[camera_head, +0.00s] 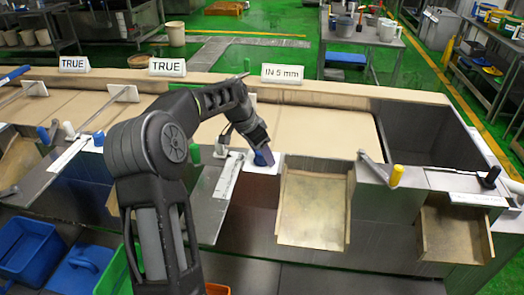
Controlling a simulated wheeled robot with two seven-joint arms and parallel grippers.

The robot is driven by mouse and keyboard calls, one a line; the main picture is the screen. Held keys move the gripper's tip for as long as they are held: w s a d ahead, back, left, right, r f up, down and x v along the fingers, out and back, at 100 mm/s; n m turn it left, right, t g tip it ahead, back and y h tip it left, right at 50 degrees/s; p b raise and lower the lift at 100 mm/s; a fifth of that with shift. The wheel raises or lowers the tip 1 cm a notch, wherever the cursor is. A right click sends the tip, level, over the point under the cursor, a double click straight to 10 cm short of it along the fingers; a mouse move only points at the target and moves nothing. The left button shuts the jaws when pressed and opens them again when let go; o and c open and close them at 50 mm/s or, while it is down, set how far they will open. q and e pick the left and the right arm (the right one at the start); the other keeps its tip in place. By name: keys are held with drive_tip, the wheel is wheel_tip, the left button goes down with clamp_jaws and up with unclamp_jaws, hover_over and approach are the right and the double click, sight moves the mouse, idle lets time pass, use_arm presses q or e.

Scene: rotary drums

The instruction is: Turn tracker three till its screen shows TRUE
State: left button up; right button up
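Three white signs stand along the back ledge. The left sign (74,64) and the middle sign (167,67) read TRUE, and the right sign (282,74) reads "IN 5 mm". A blue knob (264,158) stands on a white plate at the front edge, below the right sign. My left arm comes up from the lower left and reaches right. Its gripper (260,153) is at this blue knob, pointing down. Its fingers are small and dark here, so I cannot tell whether they are closed on the knob. My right gripper is not in view.
A crank with a yellow handle (396,175) and one with a black handle (490,177) are at the right. An open tray (312,215) juts out right of the blue knob. A green handle (195,155) stands left of it. Blue bins (28,248) are at lower left.

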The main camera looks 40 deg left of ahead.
use_arm(q)
drive_tip(key=shift+c, duration=0.6)
clamp_jaws()
